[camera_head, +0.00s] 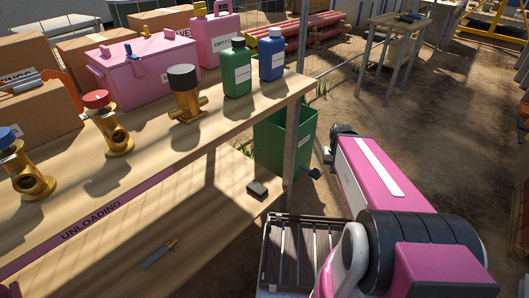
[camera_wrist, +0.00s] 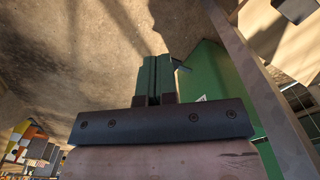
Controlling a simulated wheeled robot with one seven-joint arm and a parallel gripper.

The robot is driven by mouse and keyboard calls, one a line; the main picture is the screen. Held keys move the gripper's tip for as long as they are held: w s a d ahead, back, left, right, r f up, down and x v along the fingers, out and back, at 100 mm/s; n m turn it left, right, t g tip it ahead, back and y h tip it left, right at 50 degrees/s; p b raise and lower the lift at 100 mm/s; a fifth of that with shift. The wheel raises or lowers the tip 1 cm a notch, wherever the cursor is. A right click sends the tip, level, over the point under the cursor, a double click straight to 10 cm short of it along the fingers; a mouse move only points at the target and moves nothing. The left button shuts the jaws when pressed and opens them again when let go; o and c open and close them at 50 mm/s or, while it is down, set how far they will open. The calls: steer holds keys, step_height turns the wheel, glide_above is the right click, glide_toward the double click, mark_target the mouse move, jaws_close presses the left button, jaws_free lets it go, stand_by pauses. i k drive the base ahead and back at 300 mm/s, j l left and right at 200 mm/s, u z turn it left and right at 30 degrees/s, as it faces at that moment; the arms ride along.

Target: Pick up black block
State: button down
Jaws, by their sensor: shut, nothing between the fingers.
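A small black block (camera_head: 257,190) lies on the lower wooden shelf (camera_head: 215,215), near its right end in the head view. I cannot make it out in the wrist view. My gripper (camera_wrist: 156,60) shows in the wrist view with its two slim fingers together and nothing between them. It is over bare ground beside the green bin, apart from the block.
A green bin (camera_head: 275,140) stands behind the shelf's right end, and also shows in the wrist view (camera_wrist: 215,80). A metal post (camera_head: 293,130) rises close to the block. Valves, bottles and pink boxes crowd the upper table. A slatted rack (camera_head: 290,250) stands right of the shelf.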

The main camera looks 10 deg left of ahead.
mark_target(259, 190)
steer(key=k+j+z, duration=0.1)
steer(key=k+j, duration=0.75)
